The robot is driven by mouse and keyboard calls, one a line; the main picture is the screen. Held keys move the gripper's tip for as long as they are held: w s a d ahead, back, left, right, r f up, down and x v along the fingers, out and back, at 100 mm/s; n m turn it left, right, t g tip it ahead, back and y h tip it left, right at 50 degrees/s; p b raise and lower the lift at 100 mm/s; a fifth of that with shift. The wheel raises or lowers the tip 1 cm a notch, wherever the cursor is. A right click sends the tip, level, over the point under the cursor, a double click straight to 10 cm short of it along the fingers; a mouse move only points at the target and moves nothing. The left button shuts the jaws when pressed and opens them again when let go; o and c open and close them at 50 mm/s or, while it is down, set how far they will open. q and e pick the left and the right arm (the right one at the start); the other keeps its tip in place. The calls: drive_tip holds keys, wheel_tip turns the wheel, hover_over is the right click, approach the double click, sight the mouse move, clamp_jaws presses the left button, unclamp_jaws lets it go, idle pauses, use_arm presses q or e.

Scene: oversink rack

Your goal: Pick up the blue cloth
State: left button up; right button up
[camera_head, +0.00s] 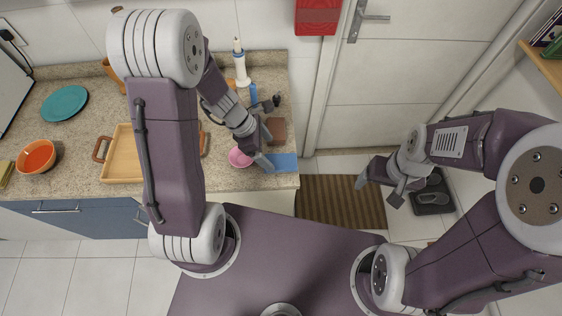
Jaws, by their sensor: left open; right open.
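The blue cloth (285,162) lies flat at the counter's front right corner. My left gripper (269,134) is open above the counter, and its nearer finger overlaps the cloth's left edge in the picture. I cannot tell whether that finger touches the cloth. A brown block-like item (278,130) shows between its fingers, with no sign of being gripped. My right gripper (378,193) is open and empty over the floor mat, to the right of the counter and apart from the cloth.
A pink round item (240,158) sits just left of the cloth. A wooden tray (122,160), an orange bowl (36,156) and a teal plate (64,103) are further left. A white bottle (240,63) stands at the back. A brown mat (325,203) lies right of the counter.

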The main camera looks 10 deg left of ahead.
sight(280, 161)
use_arm(q)
drive_tip(key=f, duration=0.1)
drive_tip(key=w+d+f, duration=0.2)
drive_tip(key=shift+f+b, duration=0.15)
drive_tip(key=shift+b, duration=0.15)
drive_tip(key=shift+d+f, duration=0.15)
drive_tip(key=shift+f, duration=0.2)
drive_tip(key=f, duration=0.1)
drive_tip(key=f+b, duration=0.1)
drive_tip(key=s+f+b, duration=0.1)
drive_tip(key=shift+d+f, duration=0.3)
drive_tip(key=shift+f, duration=0.05)
drive_tip(key=shift+w+d+f, duration=0.15)
drive_tip(key=shift+w, duration=0.05)
drive_tip(key=shift+w+d, duration=0.15)
drive_tip(key=shift+w, duration=0.1)
drive_tip(key=shift+s, duration=0.2)
drive_tip(key=c, duration=1.4)
drive_tip(key=shift+c, duration=0.3)
use_arm(e)
drive_tip(key=f, duration=0.1)
drive_tip(key=w+f, duration=0.1)
drive_tip(key=f, duration=0.2)
drive_tip(key=shift+w+d, duration=0.15)
drive_tip(key=shift+d, duration=0.25)
